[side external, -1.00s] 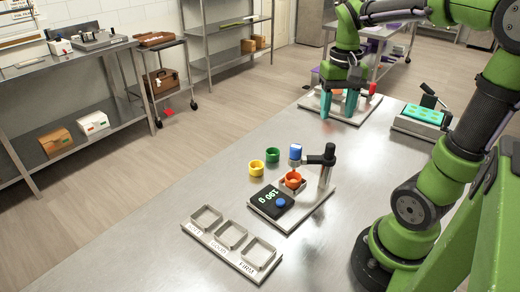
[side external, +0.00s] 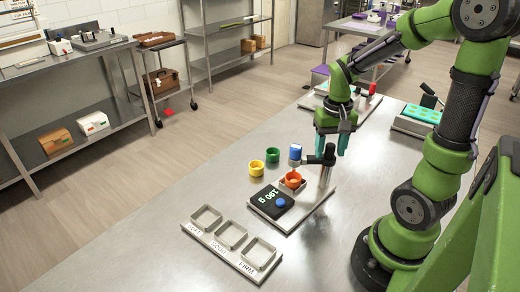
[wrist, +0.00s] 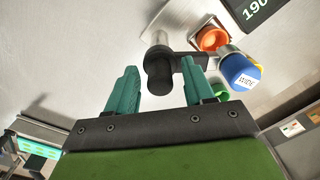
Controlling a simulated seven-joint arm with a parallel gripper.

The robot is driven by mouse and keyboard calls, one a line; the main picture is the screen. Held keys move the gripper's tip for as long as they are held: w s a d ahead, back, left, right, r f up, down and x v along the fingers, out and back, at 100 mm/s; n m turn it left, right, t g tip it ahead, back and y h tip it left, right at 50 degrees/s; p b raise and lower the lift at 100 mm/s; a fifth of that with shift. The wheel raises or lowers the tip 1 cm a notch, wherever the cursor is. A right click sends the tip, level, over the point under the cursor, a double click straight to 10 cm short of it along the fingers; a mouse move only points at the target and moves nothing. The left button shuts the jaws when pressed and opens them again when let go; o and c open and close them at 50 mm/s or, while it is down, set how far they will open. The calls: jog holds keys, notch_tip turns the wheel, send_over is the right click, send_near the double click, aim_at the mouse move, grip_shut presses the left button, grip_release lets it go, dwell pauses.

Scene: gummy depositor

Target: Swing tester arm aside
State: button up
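In the wrist view the blue head (wrist: 241,74) is marked "WIDE", and the black arm (wrist: 190,72) and the post's black cap (wrist: 160,70) show beyond my fingers. My gripper (side external: 333,147) is open with teal fingers, above or around the post top. In the wrist view the gap between the fingertips (wrist: 155,72) lies at the cap; contact is unclear.
Yellow (side external: 256,168) and green (side external: 272,155) cups stand behind the tester. A tray with three square compartments (side external: 232,234) is at the front. A green-topped mold (side external: 420,115) and another station (side external: 368,103) are at the back right.

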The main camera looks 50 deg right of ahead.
grip_shut()
jog(key=n, duration=0.6)
jog(key=shift+n, duration=0.3)
jog(key=n, duration=0.3)
jog(key=shift+n, duration=2.1)
jog(key=shift+o, duration=0.3)
grip_release()
